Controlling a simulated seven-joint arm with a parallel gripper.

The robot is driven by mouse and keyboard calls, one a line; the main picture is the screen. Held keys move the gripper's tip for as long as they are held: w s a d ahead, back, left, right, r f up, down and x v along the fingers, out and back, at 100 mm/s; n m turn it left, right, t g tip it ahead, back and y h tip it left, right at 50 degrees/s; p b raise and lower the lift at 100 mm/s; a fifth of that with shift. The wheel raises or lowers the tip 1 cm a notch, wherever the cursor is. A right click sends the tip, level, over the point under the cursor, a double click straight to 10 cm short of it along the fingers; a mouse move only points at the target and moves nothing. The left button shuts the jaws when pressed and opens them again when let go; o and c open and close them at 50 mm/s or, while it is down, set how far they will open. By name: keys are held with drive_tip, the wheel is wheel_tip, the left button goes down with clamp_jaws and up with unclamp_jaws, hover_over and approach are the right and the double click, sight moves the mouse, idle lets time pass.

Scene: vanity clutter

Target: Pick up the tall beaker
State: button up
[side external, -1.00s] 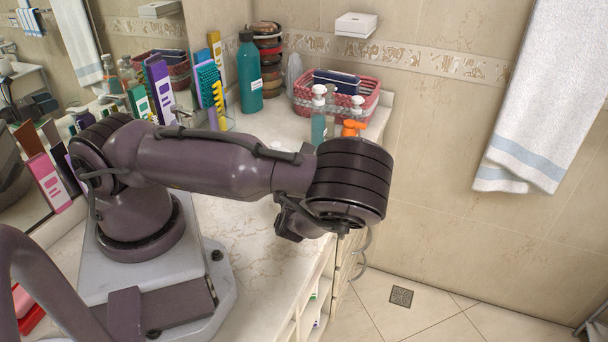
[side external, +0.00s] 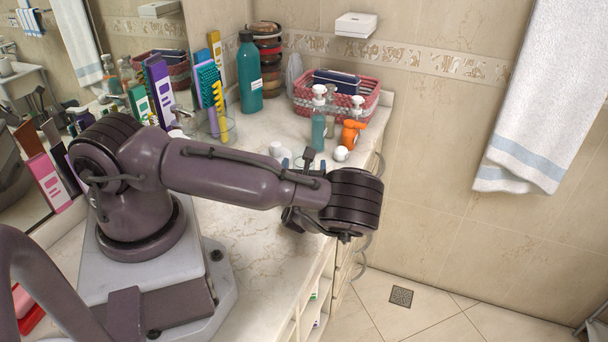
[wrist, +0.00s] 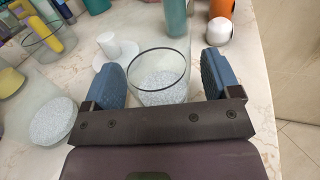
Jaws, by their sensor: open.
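A clear glass beaker (wrist: 160,88) stands in the wrist view, its bottom full of a pale speckled texture. My gripper (wrist: 162,76) is open, with one blue finger at the beaker's left and one at its right. A narrow gap shows at each side, and the near part of the beaker is hidden behind the gripper's dark bar. In the side external view my wrist hangs over the counter's front edge, and the beaker is mostly hidden there.
A second glass vessel (wrist: 52,120) is left of my gripper. Beyond are a white cup-like piece (wrist: 110,44), a teal bottle (wrist: 175,18) and an orange-and-white object (wrist: 220,28). A pink basket (side external: 368,92) stands at the back wall. The near counter (side external: 245,250) is clear.

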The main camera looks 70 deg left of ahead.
drive_tip(key=c, duration=1.1)
drive_tip(key=shift+r, duration=0.15)
